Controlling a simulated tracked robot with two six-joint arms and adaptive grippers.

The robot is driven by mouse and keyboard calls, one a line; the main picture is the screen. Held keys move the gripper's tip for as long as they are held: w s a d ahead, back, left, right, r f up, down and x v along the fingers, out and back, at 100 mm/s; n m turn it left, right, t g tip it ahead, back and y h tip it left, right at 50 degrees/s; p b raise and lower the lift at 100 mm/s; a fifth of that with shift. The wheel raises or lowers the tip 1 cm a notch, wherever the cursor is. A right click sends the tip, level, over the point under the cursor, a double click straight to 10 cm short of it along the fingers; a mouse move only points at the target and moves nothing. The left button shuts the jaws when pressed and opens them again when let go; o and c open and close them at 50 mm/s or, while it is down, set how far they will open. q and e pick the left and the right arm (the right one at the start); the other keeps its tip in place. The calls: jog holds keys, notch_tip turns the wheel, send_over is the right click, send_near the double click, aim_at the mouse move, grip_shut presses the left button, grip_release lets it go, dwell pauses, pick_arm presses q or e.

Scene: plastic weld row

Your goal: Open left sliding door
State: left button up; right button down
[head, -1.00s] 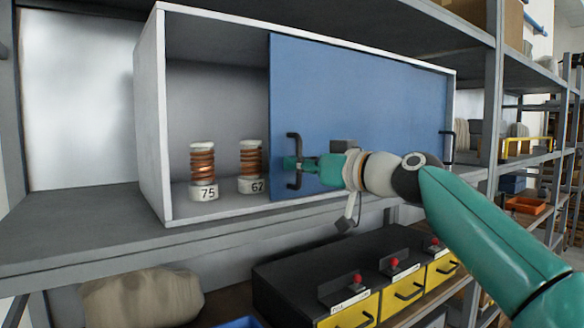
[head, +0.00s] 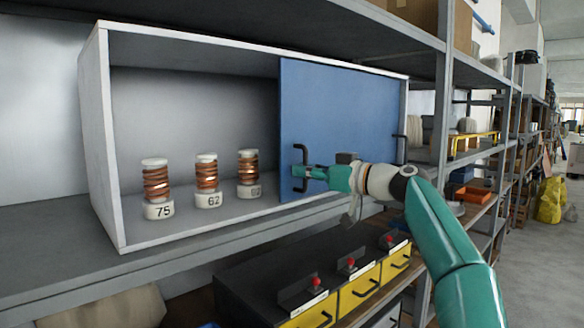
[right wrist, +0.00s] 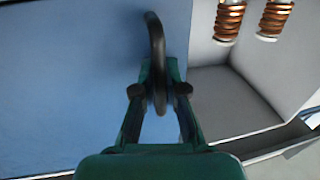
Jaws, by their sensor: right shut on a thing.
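The blue left sliding door (head: 335,110) stands partly open, slid to the right, in a white cabinet (head: 98,120) on a grey shelf. Its black bar handle (head: 302,153) is near the door's left edge. My right gripper (head: 300,172) is shut on this handle. In the right wrist view the fingers (right wrist: 160,88) close around the dark handle (right wrist: 155,38), in front of the blue door (right wrist: 60,90). A second black handle (head: 400,150) shows at the cabinet's right end; I cannot tell where the two doors overlap. My left gripper is not in view.
Copper coils labelled 75 (head: 157,190), 62 (head: 207,182) and a third (head: 249,175) stand upright inside the open left part. Yellow drawers (head: 358,292) with red knobs sit below the shelf. Shelf uprights (head: 444,90) stand to the right.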

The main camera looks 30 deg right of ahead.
jog(key=shift+d+f, duration=0.1)
jog(key=c, duration=1.2)
grip_release()
jog(key=shift+s, duration=0.1)
jog(key=v, duration=1.2)
jog(key=shift+f, duration=0.1)
